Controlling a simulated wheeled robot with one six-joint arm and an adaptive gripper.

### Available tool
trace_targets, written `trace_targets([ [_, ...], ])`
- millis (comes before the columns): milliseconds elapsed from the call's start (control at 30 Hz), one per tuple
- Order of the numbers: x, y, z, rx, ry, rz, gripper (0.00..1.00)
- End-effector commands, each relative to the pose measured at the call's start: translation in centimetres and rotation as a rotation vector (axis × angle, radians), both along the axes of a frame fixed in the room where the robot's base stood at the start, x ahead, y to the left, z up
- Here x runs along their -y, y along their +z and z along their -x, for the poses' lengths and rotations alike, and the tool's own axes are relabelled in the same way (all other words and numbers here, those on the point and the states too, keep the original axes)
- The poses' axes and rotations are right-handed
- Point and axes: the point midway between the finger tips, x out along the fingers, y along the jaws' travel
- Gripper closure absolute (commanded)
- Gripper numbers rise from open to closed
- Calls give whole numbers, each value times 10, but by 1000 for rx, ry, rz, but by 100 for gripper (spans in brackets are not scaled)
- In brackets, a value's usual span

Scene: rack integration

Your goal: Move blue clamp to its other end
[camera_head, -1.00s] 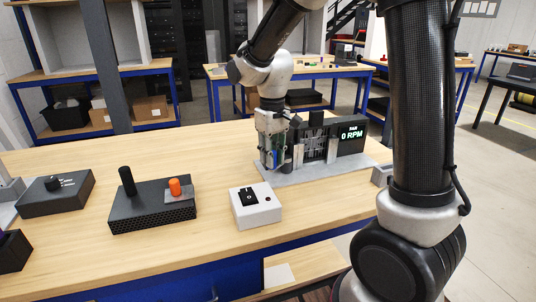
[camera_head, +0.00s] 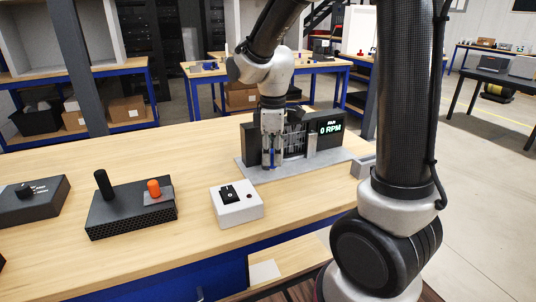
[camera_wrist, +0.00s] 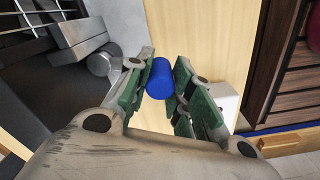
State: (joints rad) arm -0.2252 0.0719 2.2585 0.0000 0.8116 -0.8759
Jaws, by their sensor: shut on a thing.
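The blue clamp (camera_wrist: 160,78) shows as a blue cylinder between the green-padded fingers in the wrist view. A small bit of blue (camera_head: 272,152) also shows between the fingers in the head view. My gripper (camera_head: 270,163) is shut on it, pointing down over the front left part of the grey base plate (camera_head: 255,172). The fingers hide most of the clamp. The fan unit (camera_head: 293,140) stands on the plate right behind and to the right of my gripper. Its display (camera_head: 330,128) reads 0 RPM.
A white switch box (camera_head: 237,205) stands on the wooden table in front of the plate. A black box (camera_head: 130,208) with a black knob and an orange knob is further left. Another dark box (camera_head: 33,200) is at the far left. The table behind these boxes is clear.

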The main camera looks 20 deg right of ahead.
Motion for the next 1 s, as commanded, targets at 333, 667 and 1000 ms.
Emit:
trace_targets([
  [333,4,1,0,2,49,0,100],
  [667,4,1,0,3,50,1,72],
  [1000,4,0,0,1,49,0,54],
])
